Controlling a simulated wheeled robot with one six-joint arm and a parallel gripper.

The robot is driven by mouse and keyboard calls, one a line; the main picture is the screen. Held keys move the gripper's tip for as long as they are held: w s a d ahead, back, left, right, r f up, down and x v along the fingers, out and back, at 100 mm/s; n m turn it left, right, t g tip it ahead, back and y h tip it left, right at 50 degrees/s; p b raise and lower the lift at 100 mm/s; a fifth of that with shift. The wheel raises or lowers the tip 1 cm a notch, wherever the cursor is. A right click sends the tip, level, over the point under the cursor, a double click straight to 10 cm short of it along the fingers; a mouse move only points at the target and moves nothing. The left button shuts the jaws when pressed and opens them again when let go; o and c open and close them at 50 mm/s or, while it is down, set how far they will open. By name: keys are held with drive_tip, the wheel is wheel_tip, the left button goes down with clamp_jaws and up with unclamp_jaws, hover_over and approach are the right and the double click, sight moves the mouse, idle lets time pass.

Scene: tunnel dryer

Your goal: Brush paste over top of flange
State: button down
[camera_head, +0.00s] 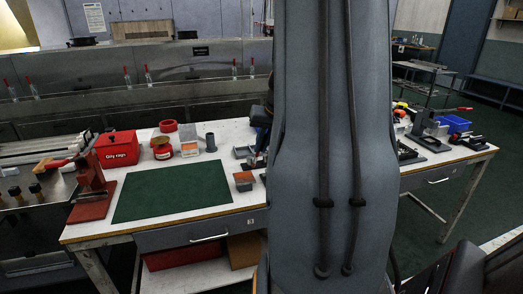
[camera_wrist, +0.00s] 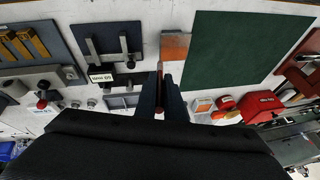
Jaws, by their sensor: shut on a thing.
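My gripper (camera_wrist: 161,88) is in the lower middle of the wrist view, with two dark fingers shut on a thin reddish-brown handle (camera_wrist: 159,78). I cannot see its far end, so I cannot tell whether it is the brush. In the head view my arm hides most of the gripper. A brown and red tin (camera_head: 162,149) on the bench's left part may hold the paste, but I cannot read it. A dark grey upright cylinder (camera_head: 210,142) stands to its right. I cannot pick out the flange with certainty in either view.
A green mat (camera_head: 172,191) lies bare on the white bench, and also shows in the wrist view (camera_wrist: 240,48). A grey-and-orange block (camera_head: 243,181) sits right of the mat. Several tools crowd the bench's right end.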

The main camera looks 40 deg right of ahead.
wheel_tip(320, 180, up, 6)
drive_tip(key=p, duration=0.4)
drive_tip(key=shift+a, duration=0.15)
idle(0.7)
drive_tip(key=a+r+p, duration=0.5)
drive_tip(key=a+p, duration=0.3)
drive_tip(key=p, duration=0.2)
drive_tip(key=shift+w+d+f+b, duration=0.1)
drive_tip(key=shift+w+f+b, duration=0.05)
drive_tip(key=shift+f+b, duration=0.65)
drive_tip(key=shift+w+f+b, duration=0.2)
drive_tip(key=shift+f+b, duration=0.3)
drive_tip(key=shift+f, duration=0.55)
drive_tip(key=shift+w+d+f+b, duration=0.1)
drive_tip(key=shift+w+f+b, duration=0.05)
drive_tip(key=shift+f+b, duration=0.65)
drive_tip(key=shift+a+f, duration=0.1)
